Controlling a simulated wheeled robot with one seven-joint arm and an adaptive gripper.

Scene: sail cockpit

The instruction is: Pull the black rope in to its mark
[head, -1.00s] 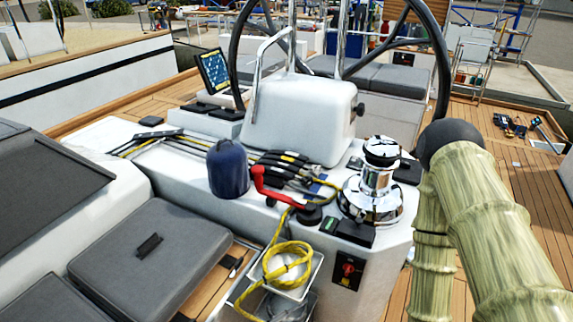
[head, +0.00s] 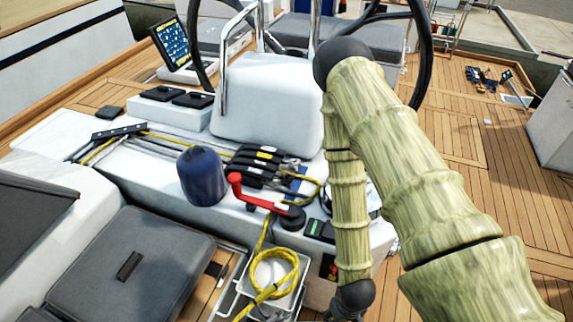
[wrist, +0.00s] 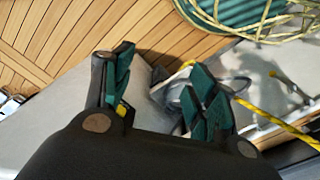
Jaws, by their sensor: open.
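Several dark or grey lines (head: 100,148) run beside a yellow rope from a black deck fitting (head: 118,132) toward a bank of black clutches (head: 262,165). I cannot tell which is the black rope, and I see no mark on it. The chrome winch (head: 376,200) is mostly hidden behind my arm. My gripper (wrist: 163,88) is open in the wrist view, its green-padded fingers apart. Grey loops (wrist: 236,84) show beyond the right finger; I cannot tell if they are rope. The head view does not show the fingers.
A coiled yellow rope (head: 276,272) hangs at a pale bin (head: 243,285). A dark blue cover (head: 202,177) stands left of the red handle. Grey cushions (head: 130,268) fill the lower left. The teak deck (head: 450,140) at right has free room.

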